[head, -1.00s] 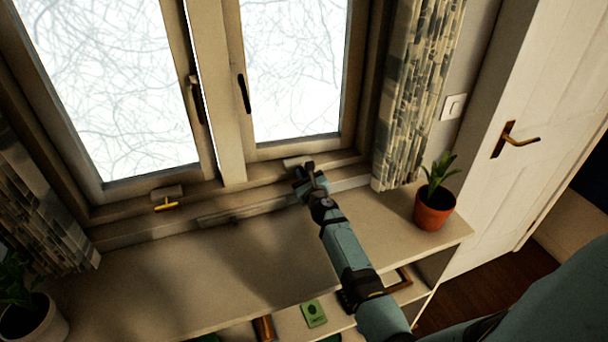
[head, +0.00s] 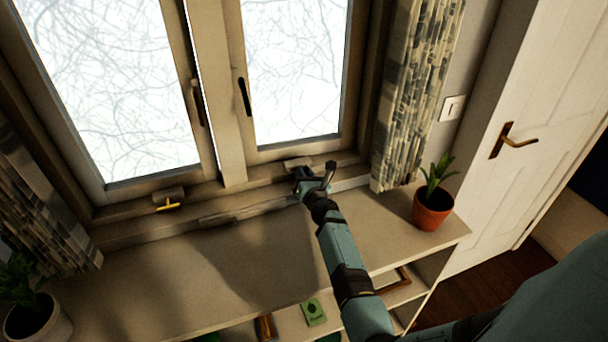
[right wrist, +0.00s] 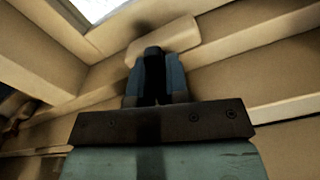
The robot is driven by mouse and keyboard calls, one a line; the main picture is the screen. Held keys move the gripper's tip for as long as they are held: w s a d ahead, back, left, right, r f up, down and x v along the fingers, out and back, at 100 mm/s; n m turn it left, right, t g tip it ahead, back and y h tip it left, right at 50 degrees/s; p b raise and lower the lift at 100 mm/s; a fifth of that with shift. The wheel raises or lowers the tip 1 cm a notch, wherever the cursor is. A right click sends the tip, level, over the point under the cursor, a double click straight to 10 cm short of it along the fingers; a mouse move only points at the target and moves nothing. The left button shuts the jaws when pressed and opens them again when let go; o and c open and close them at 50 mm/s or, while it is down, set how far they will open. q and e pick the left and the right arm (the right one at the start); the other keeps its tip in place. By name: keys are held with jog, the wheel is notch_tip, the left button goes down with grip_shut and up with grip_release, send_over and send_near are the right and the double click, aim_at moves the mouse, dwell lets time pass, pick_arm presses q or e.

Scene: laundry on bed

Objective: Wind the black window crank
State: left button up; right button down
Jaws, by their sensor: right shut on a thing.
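My right gripper (head: 314,178) is at the sill under the right window pane, its arm coming up from the lower right. In the right wrist view its two blue fingers (right wrist: 154,80) are shut on the black window crank (right wrist: 152,52), which stands between them. The crank's pale housing (right wrist: 170,38) is fixed to the frame just beyond the fingertips, and it also shows in the head view (head: 297,163). The fingers hide most of the crank. My left gripper is not in view.
A yellow crank (head: 168,207) sits under the left pane. Black window handle (head: 244,96) is on the right sash. A potted plant (head: 433,207) stands right of my arm on the shelf top (head: 215,265); another pot (head: 38,322) stands far left. The curtain (head: 408,100) hangs close by.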

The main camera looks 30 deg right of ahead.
jog(key=shift+r, duration=0.1)
dwell(0.3)
jog(key=c, duration=1.4)
grip_release()
jog(key=shift+s+a, duration=0.1)
